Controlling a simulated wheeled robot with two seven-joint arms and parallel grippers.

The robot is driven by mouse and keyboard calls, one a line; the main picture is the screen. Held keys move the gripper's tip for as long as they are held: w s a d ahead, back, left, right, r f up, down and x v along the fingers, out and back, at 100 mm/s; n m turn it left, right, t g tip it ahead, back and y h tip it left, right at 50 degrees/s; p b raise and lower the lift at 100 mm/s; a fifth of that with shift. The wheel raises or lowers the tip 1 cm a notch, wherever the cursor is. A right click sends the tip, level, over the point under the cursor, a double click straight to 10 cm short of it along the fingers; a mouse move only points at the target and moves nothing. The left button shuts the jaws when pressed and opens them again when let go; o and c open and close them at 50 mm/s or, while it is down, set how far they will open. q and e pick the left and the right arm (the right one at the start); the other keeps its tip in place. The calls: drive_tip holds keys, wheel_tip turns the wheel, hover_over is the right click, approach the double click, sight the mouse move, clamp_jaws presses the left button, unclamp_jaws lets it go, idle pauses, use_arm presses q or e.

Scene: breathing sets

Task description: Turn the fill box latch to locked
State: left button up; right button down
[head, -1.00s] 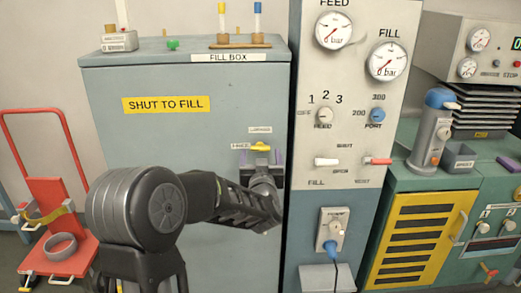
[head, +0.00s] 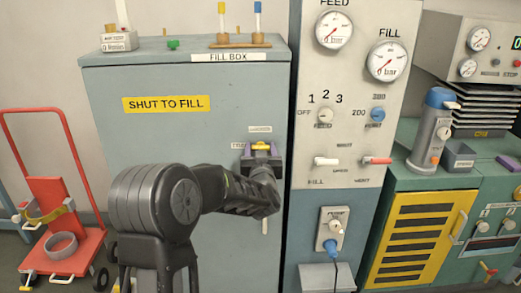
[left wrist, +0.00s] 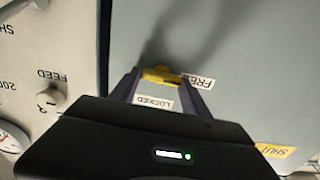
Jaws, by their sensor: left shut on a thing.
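The fill box (head: 180,140) is a tall grey-blue cabinet with its door closed. Its small yellow latch (head: 262,146) sits near the door's right edge, lying roughly level, with the FREE label (head: 238,146) at its left and the LOCKED label (head: 260,129) above it. My left gripper (head: 261,151) is at the latch, its purple fingers shut on it from both sides. In the left wrist view, which is upside down, the yellow latch (left wrist: 160,75) lies between the fingertips and points toward the FREE label (left wrist: 198,82). My right gripper is not in view.
A panel (head: 345,100) with gauges, knobs and a plugged cable stands close on the right. A red hand cart (head: 60,225) is at the left. Small items, including a wooden rack (head: 240,41), stand on the box top.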

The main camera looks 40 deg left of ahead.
use_arm(q)
drive_tip(key=c, duration=0.6)
drive_tip(key=shift+c, duration=0.2)
drive_tip(key=shift+m+p, duration=0.3)
drive_tip(key=shift+m, duration=0.2)
drive_tip(key=m+p, duration=0.2)
drive_tip(key=m, duration=0.1)
drive_tip(key=shift+d+r+m, duration=0.1)
drive_tip(key=shift+d+m, duration=0.05)
drive_tip(key=shift+m, duration=0.15)
drive_tip(key=shift+w+f+m+p, duration=0.1)
drive_tip(key=shift+f+m+p, duration=0.1)
drive_tip(key=shift+m+p, duration=1.4)
drive_tip(key=shift+m+b, duration=0.5)
drive_tip(key=shift+m, duration=0.1)
drive_tip(key=o, duration=1.4)
drive_tip(key=shift+d, duration=0.1)
